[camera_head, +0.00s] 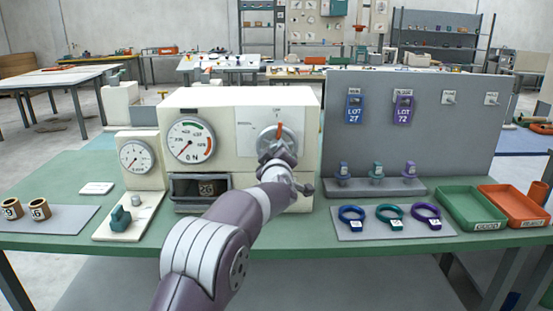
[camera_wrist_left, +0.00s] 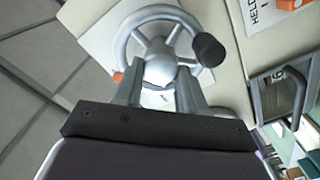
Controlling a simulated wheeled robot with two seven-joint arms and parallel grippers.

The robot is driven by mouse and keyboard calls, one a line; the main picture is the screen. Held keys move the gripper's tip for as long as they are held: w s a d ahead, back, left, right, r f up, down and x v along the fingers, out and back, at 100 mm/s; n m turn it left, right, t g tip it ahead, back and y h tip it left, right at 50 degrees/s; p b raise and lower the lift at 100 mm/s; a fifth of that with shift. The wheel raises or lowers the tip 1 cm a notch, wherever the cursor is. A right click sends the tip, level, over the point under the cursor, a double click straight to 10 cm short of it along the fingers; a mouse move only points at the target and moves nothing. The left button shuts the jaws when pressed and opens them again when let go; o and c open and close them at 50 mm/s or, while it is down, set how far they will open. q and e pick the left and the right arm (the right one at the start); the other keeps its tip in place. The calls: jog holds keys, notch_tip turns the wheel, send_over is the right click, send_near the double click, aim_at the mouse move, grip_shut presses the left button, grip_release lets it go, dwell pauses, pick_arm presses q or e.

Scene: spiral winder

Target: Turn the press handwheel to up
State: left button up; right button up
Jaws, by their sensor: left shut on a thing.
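The press handwheel (camera_head: 266,134) is a grey spoked wheel on the front of the cream press (camera_head: 185,98), at its right side. In the left wrist view the wheel (camera_wrist_left: 160,70) shows its rim, spokes, hub and a black knob (camera_wrist_left: 208,50) at upper right. An orange mark (camera_wrist_left: 117,77) shows at the rim's left. My left gripper (camera_head: 277,150) is at the wheel. In the wrist view its two fingers (camera_wrist_left: 160,92) are at the near part of the wheel, shut on it; the exact contact is partly hidden. My right gripper is not in view.
A large gauge (camera_head: 190,141) and a dark window (camera_head: 185,187) are on the press face, left of the wheel. A smaller gauge (camera_head: 135,156) stands further left. Coloured rings on a grey mat (camera_head: 345,232) and a green tray (camera_head: 472,208) lie to the right.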

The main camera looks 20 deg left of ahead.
pick_arm(q)
jog(key=shift+n, duration=0.6)
jog(key=shift+b, duration=0.35)
jog(key=o, duration=1.1)
jog(key=shift+c, duration=0.2)
jog(key=shift+s, duration=0.1)
jog(key=b+v, duration=0.1)
jog(key=v, duration=1.1)
jog(key=shift+s+b, duration=0.3)
jog(key=shift+b, duration=0.1)
